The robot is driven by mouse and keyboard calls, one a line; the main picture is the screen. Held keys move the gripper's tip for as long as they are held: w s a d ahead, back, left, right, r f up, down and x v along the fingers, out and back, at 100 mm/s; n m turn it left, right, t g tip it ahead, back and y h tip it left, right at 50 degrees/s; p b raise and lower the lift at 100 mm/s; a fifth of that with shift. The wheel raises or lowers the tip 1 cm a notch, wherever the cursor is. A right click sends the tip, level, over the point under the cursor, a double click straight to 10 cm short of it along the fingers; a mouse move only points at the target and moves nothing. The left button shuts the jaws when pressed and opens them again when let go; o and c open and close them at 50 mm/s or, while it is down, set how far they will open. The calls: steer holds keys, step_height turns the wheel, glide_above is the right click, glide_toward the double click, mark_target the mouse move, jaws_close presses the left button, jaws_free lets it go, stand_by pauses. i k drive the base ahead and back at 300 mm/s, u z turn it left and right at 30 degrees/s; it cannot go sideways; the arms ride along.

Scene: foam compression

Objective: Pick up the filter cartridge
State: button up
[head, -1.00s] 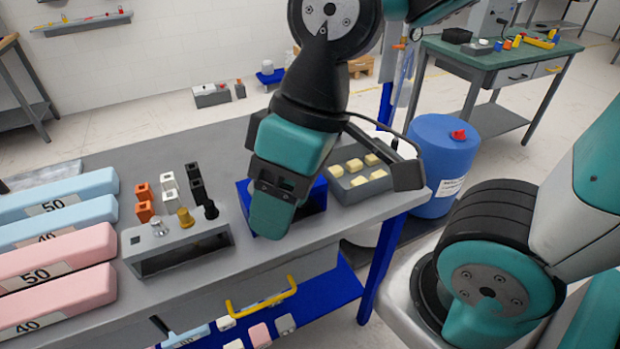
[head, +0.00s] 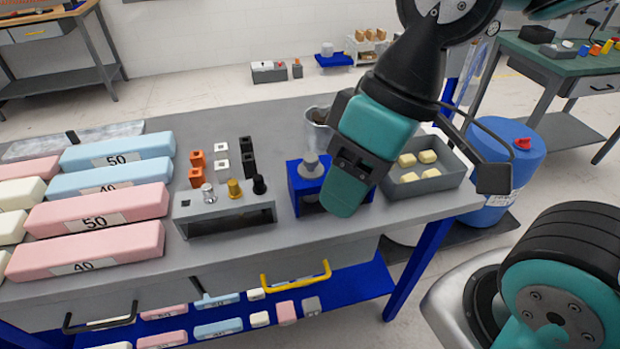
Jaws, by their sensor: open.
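I cannot tell for sure which thing is the filter cartridge. A grey knob-topped piece (head: 311,166) sits in a blue stand (head: 296,196) on the bench and is partly hidden by my gripper. A metal cup-like canister (head: 317,127) stands behind it, partly covered by my arm. My gripper (head: 345,194) points down in front of the right part of the blue stand. It holds nothing that I can see, and its fingertips are hard to make out from this side.
A grey rack (head: 226,217) holds silver, gold and black pegs. Small orange, white and black blocks stand behind it. Pink and blue foam bars (head: 95,218) fill the bench's left. A grey tray (head: 432,182) of pale yellow cubes lies right of my gripper.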

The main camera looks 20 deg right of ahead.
mark_target(310, 169)
steer(key=u, duration=0.35)
steer(key=k, duration=1.05)
steer(key=u, duration=1.45)
steer(key=i, duration=0.8)
steer(key=z, duration=0.35)
steer(key=i, duration=0.6)
steer(key=z, duration=1)
steer(key=i, duration=0.3)
steer(key=z, duration=0.25)
